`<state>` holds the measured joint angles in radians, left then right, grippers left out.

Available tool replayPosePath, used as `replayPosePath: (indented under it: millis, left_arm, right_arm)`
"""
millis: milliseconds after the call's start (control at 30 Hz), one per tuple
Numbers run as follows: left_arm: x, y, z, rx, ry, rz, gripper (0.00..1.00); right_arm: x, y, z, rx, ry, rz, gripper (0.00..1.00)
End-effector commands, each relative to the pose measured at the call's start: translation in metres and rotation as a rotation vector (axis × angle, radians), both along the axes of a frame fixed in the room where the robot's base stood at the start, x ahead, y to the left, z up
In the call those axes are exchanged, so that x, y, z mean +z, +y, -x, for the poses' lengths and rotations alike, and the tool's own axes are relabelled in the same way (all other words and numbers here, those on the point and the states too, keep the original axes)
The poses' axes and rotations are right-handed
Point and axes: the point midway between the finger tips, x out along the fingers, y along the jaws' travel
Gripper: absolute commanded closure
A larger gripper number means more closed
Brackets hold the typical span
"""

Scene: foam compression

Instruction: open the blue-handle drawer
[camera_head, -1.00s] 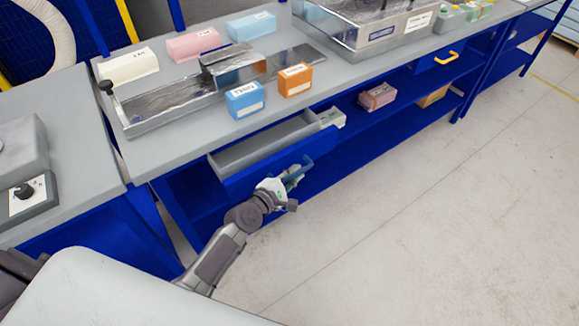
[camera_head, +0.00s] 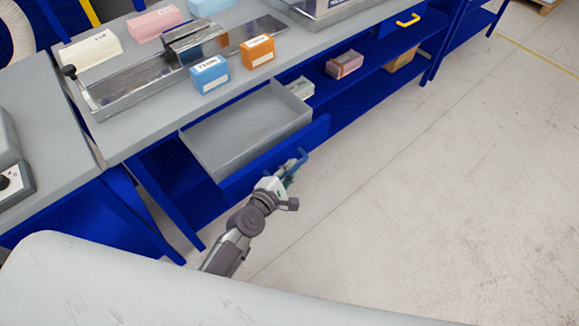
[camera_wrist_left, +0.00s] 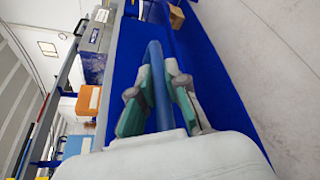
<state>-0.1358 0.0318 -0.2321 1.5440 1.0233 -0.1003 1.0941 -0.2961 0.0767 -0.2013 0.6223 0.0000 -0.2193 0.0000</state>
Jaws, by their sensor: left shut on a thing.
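The blue-handle drawer (camera_head: 240,125) is pulled well out from under the grey workbench, and its grey inside shows empty in the head view. Its blue handle (camera_head: 302,158) sits on the blue front panel, and it also shows as a blue bar in the left wrist view (camera_wrist_left: 158,78). My left gripper (camera_head: 288,172) is at the front of the drawer, shut on the handle. In the left wrist view its two green-padded fingers (camera_wrist_left: 156,100) stand on either side of the bar. My right gripper is not in view.
On the bench (camera_head: 130,140) stand a metal fixture (camera_head: 150,85) and several foam blocks, among them a blue one (camera_head: 210,75) and an orange one (camera_head: 257,56). A pink block (camera_head: 344,64) lies on the lower shelf. A yellow handle (camera_head: 408,20) is further right. The floor (camera_head: 430,200) is clear.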

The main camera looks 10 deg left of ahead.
Motion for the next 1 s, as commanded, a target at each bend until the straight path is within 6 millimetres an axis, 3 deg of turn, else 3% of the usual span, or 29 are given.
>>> replayPosePath:
  millis: [33,200,567,1000]
  left_arm:
    - [-0.001,0.0,0.0,0.0,0.001,-0.001,0.84]
    - [-0.001,0.0,0.0,0.0,0.001,-0.001,0.61]
    - [0.001,0.003,0.006,0.001,0.0,0.0,0.61]
    - [0.018,0.029,0.085,-0.002,0.003,-0.003,0.61]
  right_arm:
    - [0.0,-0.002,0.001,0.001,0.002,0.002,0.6]
    - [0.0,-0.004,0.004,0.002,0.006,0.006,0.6]
    - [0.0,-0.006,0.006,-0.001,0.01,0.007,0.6]
    - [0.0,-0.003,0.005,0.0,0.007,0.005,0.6]
